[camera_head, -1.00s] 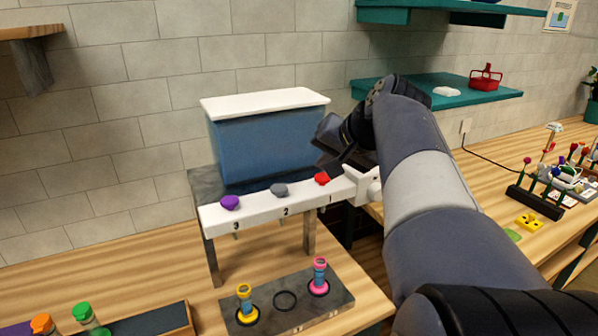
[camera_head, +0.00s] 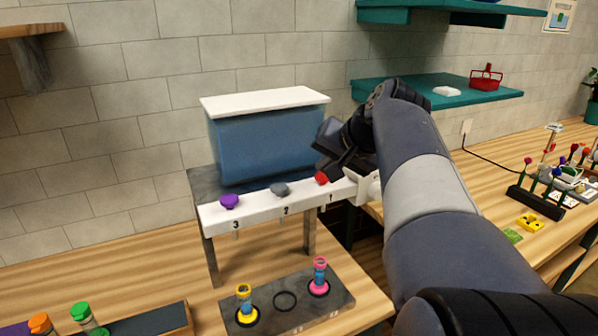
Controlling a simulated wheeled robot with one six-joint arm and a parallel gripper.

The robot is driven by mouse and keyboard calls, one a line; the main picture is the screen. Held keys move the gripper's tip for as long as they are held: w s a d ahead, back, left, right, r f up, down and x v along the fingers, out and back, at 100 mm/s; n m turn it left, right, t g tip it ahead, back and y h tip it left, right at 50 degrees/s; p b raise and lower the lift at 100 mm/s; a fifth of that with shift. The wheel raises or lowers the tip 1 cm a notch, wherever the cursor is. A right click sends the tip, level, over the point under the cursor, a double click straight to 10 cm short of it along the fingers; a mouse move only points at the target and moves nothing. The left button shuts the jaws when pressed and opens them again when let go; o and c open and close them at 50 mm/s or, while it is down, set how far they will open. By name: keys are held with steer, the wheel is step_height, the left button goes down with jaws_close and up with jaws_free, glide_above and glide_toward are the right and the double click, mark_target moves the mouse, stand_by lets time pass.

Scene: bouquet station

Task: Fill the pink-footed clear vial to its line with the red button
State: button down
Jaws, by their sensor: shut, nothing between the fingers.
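The pink-footed clear vial (camera_head: 319,277) stands upright in the right-hand ring of a dark metal plate (camera_head: 325,303), under the dispenser's right end. It has a pink top and bluish content; its line and exact level are too small to read. The red button (camera_head: 321,179) is on the white front ledge of the dispenser (camera_head: 262,206), by the number 1. My gripper (camera_head: 325,172) is shut and empty, pointing down at the red button, its tips at or just above it. I cannot tell whether they touch.
A grey button (camera_head: 279,189) and a purple button (camera_head: 229,201) sit further left on the ledge. A yellow-footed vial (camera_head: 245,304) stands in the plate's left ring; the middle ring (camera_head: 285,300) is empty. Orange (camera_head: 41,323) and green-capped (camera_head: 83,313) vials stand at lower left.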

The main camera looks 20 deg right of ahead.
mark_target(325, 178)
steer(key=shift+f+b, duration=0.4)
steer(key=shift+f, duration=0.2)
steer(key=shift+r, duration=0.15)
stand_by(0.4)
steer(key=shift+r+p, duration=0.9)
steer(key=shift+r, duration=0.05)
steer(key=shift+r+p, duration=2.15)
steer(key=shift+r, duration=0.35)
